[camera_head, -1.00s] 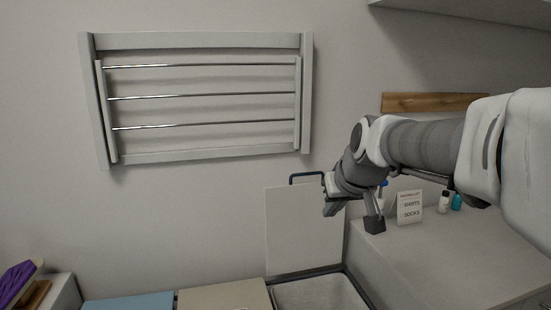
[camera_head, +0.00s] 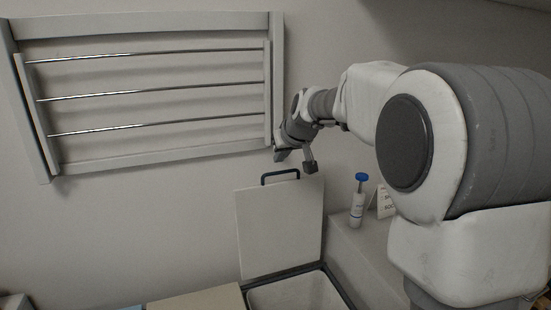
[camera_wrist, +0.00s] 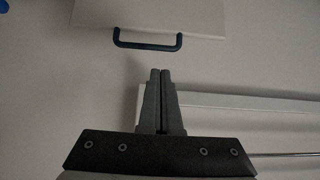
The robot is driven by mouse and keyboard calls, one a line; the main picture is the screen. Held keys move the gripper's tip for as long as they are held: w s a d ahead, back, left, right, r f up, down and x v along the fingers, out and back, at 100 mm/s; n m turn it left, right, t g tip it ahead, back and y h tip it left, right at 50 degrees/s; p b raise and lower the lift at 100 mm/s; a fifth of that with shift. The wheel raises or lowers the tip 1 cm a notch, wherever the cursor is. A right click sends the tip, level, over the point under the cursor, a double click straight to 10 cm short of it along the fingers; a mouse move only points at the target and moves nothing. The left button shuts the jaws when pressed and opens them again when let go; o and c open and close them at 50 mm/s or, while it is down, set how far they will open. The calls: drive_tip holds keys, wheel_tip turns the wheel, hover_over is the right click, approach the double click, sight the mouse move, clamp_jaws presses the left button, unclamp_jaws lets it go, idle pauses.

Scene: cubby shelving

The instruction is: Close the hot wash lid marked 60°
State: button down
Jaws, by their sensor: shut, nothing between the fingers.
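A pale lid (camera_head: 279,232) stands raised against the wall, above an open bin (camera_head: 295,294). A dark handle (camera_head: 280,174) sits on its top edge. No 60° mark can be read on it. In the wrist view, part of the lid (camera_wrist: 160,14) and its handle (camera_wrist: 147,44) show at the top. My gripper (camera_head: 296,163) is above and slightly right of the handle, apart from it. In the wrist view, the fingers of my gripper (camera_wrist: 160,72) are shut together and empty, pointing toward the handle with a gap.
A closed beige lid (camera_head: 200,299) lies left of the open bin. A wall drying rack (camera_head: 150,165) hangs just left of my gripper. On the right, a counter (camera_head: 345,250) holds a blue-topped bottle (camera_head: 357,205) and a partly hidden sign (camera_head: 384,203). My arm covers much of the right side.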

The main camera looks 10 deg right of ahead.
drive_tip(key=x, duration=0.8)
drive_tip(key=shift+w+f, duration=0.25)
drive_tip(key=shift+s+f+b, duration=0.1)
drive_tip(key=shift+s+b, duration=0.05)
drive_tip(key=shift+b, duration=0.25)
